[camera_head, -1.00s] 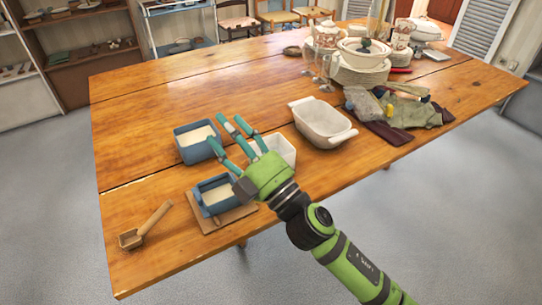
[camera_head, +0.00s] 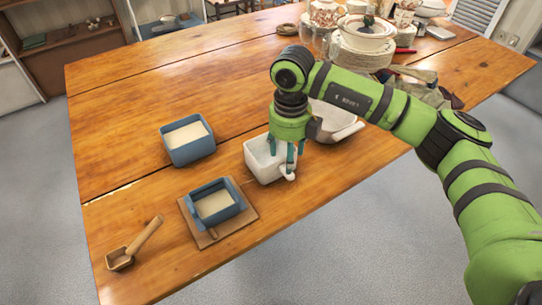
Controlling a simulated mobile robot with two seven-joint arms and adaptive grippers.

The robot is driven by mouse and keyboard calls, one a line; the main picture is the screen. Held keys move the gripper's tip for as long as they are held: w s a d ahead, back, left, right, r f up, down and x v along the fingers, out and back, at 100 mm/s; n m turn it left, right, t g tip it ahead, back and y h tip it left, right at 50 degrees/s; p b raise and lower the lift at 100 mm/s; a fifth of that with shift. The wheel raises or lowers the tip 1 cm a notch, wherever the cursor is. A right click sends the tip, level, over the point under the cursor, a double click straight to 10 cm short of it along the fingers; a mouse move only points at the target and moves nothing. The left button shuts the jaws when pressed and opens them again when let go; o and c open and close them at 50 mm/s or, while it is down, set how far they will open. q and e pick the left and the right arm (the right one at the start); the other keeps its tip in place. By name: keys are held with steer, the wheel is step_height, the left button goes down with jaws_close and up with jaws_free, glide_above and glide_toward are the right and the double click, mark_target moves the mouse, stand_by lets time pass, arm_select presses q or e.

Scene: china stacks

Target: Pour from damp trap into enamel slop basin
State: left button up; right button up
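A small white rectangular container (camera_head: 256,163) stands on the table, with a white handle-like part at its near right corner. My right gripper (camera_head: 284,156) points down at its right side, its teal fingers at the rim and inner edge. Whether they are closed on it is hidden. A larger white two-handled basin (camera_head: 343,127) stands behind my arm, partly covered. Two blue boxes with pale, level contents stand to the left: one (camera_head: 190,155) farther back, one (camera_head: 238,207) nearer. No label shows which vessel is the damp trap. My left gripper is out of view.
The nearer blue box sits on a thin brown board (camera_head: 250,214). A wooden scoop (camera_head: 121,260) lies at the near left edge. Stacked plates (camera_head: 358,58) and other china crowd the back right. The table's left and middle back are clear.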

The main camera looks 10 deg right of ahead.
mark_target(283, 168)
steer(key=f, duration=0.2)
steer(key=f+p, duration=0.1)
steer(key=f, duration=0.1)
steer(key=a+f, duration=0.1)
steer(key=f, duration=0.1)
steer(key=shift+s, duration=0.1)
jaws_close()
